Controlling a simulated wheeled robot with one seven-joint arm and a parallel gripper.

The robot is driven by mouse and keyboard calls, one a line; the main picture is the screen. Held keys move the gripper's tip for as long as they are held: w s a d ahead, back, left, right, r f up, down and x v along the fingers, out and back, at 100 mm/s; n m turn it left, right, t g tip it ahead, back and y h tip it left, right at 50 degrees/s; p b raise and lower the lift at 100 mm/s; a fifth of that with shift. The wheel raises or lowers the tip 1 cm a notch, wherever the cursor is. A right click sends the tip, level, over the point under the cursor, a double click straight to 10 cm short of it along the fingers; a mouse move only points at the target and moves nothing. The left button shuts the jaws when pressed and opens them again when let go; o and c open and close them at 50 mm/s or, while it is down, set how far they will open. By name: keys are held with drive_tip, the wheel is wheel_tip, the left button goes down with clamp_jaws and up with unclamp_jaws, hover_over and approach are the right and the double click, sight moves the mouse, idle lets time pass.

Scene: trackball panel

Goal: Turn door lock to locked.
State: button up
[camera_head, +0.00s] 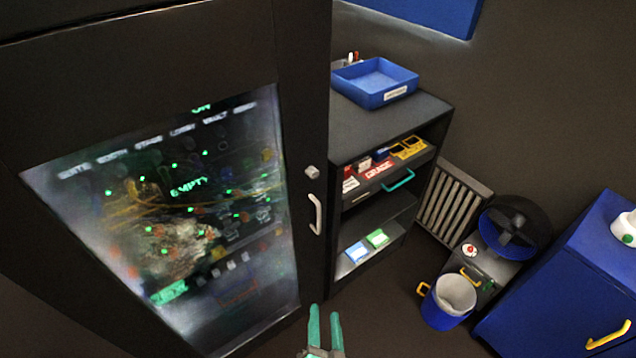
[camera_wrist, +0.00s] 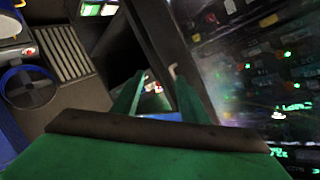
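The tall black cabinet door (camera_head: 295,120) has a large glass pane on the left in the head view. A small light grey knob (camera_head: 312,172), which looks like the door lock, sits on its right edge; I cannot tell its setting. A pale vertical handle (camera_head: 317,213) is just below it. My gripper (camera_head: 325,320) has green fingers, apart and empty, low in front of the door and below the handle. In the wrist view my gripper (camera_wrist: 160,85) is open, with a pale piece, perhaps the handle (camera_wrist: 175,70), near the right fingertip. The knob is not clear there.
Right of the door stands a black shelf unit (camera_head: 400,115) with a blue tray (camera_head: 375,82) on top and a green drawer handle (camera_head: 398,181). A radiator-like grille (camera_head: 453,205), blue bucket (camera_head: 448,302) and blue cabinet (camera_head: 570,280) stand farther right. Floor is clear between.

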drive_tip(key=w+r+y, duration=0.1)
drive_tip(key=w+r, duration=0.2)
drive_tip(key=w, duration=0.4)
drive_tip(key=n+y, duration=0.5)
drive_tip(key=y, duration=0.4)
approach(315, 177)
drive_tip(key=x, duration=0.8)
drive_tip(key=shift+w+a+r, duration=0.1)
drive_tip(key=shift+a+r, duration=0.05)
clamp_jaws()
